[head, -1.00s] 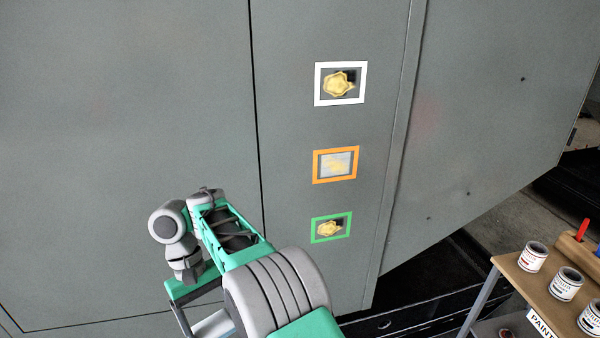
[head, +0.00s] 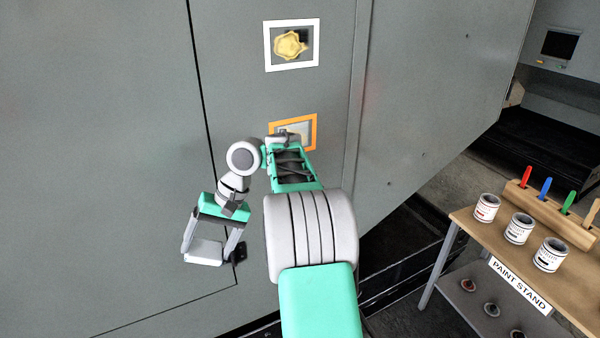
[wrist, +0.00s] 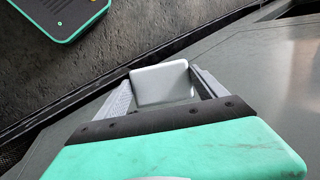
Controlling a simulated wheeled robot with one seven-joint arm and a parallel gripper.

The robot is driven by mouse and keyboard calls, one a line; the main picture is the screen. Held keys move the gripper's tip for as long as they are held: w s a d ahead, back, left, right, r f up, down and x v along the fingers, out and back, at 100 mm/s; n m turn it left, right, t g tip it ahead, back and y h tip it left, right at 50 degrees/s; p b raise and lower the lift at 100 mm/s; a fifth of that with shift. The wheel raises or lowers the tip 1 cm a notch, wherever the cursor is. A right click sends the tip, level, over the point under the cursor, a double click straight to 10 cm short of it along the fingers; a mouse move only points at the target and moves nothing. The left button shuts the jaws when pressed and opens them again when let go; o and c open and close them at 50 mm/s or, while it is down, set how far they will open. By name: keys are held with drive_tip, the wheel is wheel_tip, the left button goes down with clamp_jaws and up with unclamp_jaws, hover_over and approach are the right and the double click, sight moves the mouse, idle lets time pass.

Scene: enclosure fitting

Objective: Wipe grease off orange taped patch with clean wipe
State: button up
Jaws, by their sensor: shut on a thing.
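The orange taped patch (head: 316,133) is on the grey cabinet face in the head view. My arm covers much of it, and the part that shows looks pale, with faint yellowish grey. My gripper (head: 210,250) is below and left of this patch, clear of it, pointing down. It is shut on a pale, smooth pad, which I take for the wipe (head: 205,249). In the wrist view the pad (wrist: 160,83) sits between the two fingers of my gripper (wrist: 165,88). The pad's underside is hidden.
A white taped patch (head: 291,45) with a thick yellow smear is above the orange one. At right a wooden paint stand (head: 464,216) holds paint cans (head: 519,229) and coloured-handled tools (head: 545,187). Open floor (head: 470,165) shows behind the stand.

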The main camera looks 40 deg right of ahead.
drive_tip(key=s+d+r+m+t+h+b, duration=0.1)
drive_tip(key=d+r+m+t+h+b, duration=0.1)
drive_tip(key=d+r+t, duration=0.5)
drive_tip(key=s+d+r+m+t+h+b, duration=0.1)
drive_tip(key=d+r+m+t+b, duration=0.15)
drive_tip(key=d, duration=0.75)
drive_tip(key=s+d+r+m+t+h+b, duration=0.1)
drive_tip(key=d+r+m+t+h+b, duration=0.15)
drive_tip(key=d+r+t, duration=0.45)
drive_tip(key=w+d+f+g+p, duration=0.1)
drive_tip(key=w+d+f+g, duration=0.1)
drive_tip(key=w, duration=0.3)
drive_tip(key=shift+d+y, duration=0.45)
drive_tip(key=shift+d, duration=0.25)
drive_tip(key=shift+g, duration=0.25)
drive_tip(key=shift+w+d+p, duration=0.15)
drive_tip(key=shift+w+p, duration=0.3)
drive_tip(key=shift+w, duration=0.1)
drive_tip(key=shift+w+d+p, duration=0.15)
drive_tip(key=shift+w+p, duration=0.3)
drive_tip(key=shift+w, duration=0.1)
